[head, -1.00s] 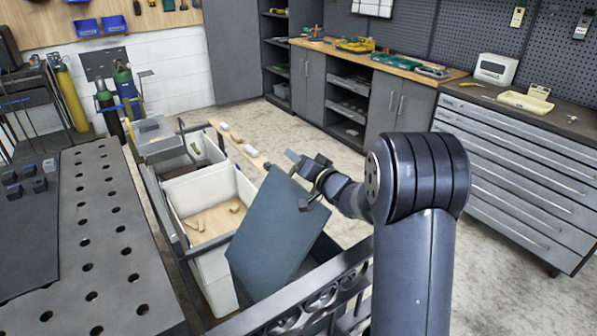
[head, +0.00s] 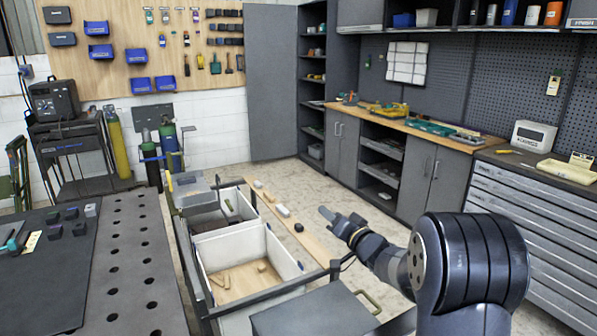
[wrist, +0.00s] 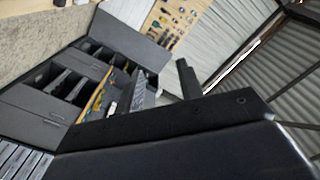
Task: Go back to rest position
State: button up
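My gripper (head: 328,215) hangs in the air right of the white bins in the head view. It points left and holds nothing that I can see. Its fingertips are too small and overlapped there to tell how far apart they are. A dark grey panel (head: 308,315) with a handle (head: 370,300) lies roughly flat at the bottom of the head view, apart from my gripper. The wrist view is tilted and does not show the finger gap clearly.
White bins (head: 285,250) with small wooden pieces stand left of my gripper. A perforated table (head: 125,265) is at the left. A drawer cabinet (head: 535,210) stands at the right, and a wooden-topped counter (head: 430,130) runs along the back. Bare floor (head: 340,190) lies between.

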notch_tip(320, 180, down, 7)
jog(key=a, duration=0.1)
jog(key=shift+s+a+r, duration=0.15)
jog(key=shift+s+a, duration=0.1)
jog(key=shift+s, duration=0.1)
